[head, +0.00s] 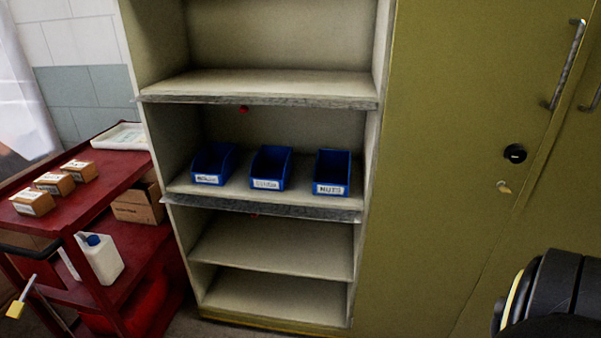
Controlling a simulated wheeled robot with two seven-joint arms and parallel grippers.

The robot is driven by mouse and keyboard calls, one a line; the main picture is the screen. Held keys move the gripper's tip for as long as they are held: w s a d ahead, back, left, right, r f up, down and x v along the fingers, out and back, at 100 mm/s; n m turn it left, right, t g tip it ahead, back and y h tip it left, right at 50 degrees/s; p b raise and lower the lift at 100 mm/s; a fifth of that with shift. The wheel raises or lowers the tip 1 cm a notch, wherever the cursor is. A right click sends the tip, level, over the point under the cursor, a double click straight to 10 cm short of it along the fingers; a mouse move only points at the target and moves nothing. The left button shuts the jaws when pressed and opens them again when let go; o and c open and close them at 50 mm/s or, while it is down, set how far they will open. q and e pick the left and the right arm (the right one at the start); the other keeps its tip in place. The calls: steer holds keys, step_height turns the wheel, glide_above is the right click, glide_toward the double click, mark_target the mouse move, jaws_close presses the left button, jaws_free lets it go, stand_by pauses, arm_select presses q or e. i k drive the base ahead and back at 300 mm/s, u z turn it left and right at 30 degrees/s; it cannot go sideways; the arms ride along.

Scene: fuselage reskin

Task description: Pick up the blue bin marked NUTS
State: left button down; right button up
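The blue bin marked NUTS (332,174) stands upright on a middle shelf of the open cabinet, the rightmost of three blue bins. Its white label faces me at the front. A middle blue bin (270,168) and a left blue bin (213,164) stand to its left with gaps between them; their labels are too blurred to read surely. Neither of my grippers shows. A black rounded part with a yellow edge, which looks like part of my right arm, is at the lower right corner, well apart from the bins.
The bins' shelf (285,208) has a grey front lip, with another shelf (260,88) above. Lower shelves are empty. A red cart (90,215) with small boxes (54,183) and a white jug (101,258) stands left. A closed olive cabinet door (460,150) is right.

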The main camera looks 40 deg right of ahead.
mark_target(332, 175)
steer(key=u, duration=0.15)
steer(key=i, duration=0.95)
steer(key=z, duration=0.35)
